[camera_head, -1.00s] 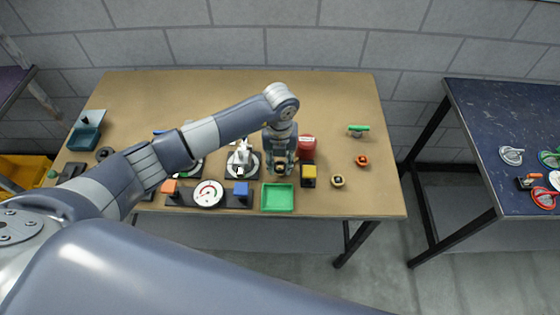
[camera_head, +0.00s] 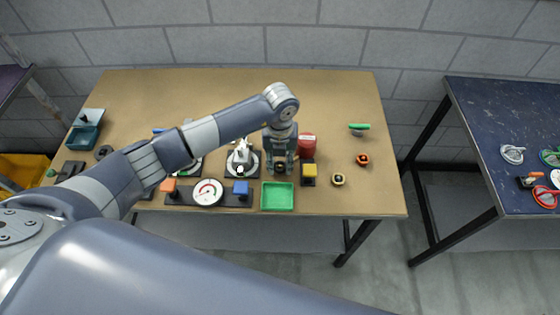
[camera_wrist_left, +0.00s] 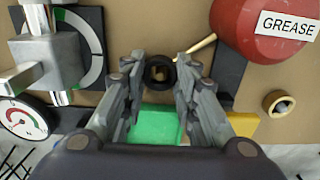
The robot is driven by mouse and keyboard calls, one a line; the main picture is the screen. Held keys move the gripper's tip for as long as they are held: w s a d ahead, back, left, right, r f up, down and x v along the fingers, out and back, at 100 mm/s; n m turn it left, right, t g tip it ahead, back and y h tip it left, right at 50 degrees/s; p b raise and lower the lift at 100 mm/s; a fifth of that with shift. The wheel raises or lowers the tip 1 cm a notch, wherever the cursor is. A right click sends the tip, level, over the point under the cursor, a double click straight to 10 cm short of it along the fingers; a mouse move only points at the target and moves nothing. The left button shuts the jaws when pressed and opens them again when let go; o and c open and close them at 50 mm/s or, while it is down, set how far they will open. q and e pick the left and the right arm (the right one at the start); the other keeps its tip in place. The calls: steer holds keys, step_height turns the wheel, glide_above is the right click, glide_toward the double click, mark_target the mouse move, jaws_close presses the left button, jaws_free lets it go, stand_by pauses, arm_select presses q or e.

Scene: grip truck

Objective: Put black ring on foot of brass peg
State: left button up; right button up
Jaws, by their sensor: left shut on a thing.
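My left gripper (camera_head: 279,165) is over the table, just behind the green tray. In the left wrist view its fingers (camera_wrist_left: 159,76) are closed around a dark ring (camera_wrist_left: 158,65), which I take to be the black ring. A brownish piece shows inside this ring; I cannot tell whether it is the brass peg or something below. The fingers cover much of this spot in the head view. A thin brass-coloured rod (camera_wrist_left: 199,46) lies beside the fingertips in the wrist view. My right gripper is not in view.
The green tray (camera_head: 277,207) is in front of the gripper. A red grease can (camera_head: 306,146) and a yellow block (camera_head: 309,172) stand to its right. A silver fixture (camera_head: 242,160) and a dial gauge (camera_head: 208,193) are to its left. The table's back is clear.

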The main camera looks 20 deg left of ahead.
arm_select(q)
steer(key=shift+f, duration=0.2)
stand_by(0.4)
steer(key=o, duration=1.5)
steer(key=shift+c, duration=0.2)
steer(key=shift+r, duration=0.1)
steer(key=shift+r+p, duration=2.6)
steer(key=shift+r, duration=1.1)
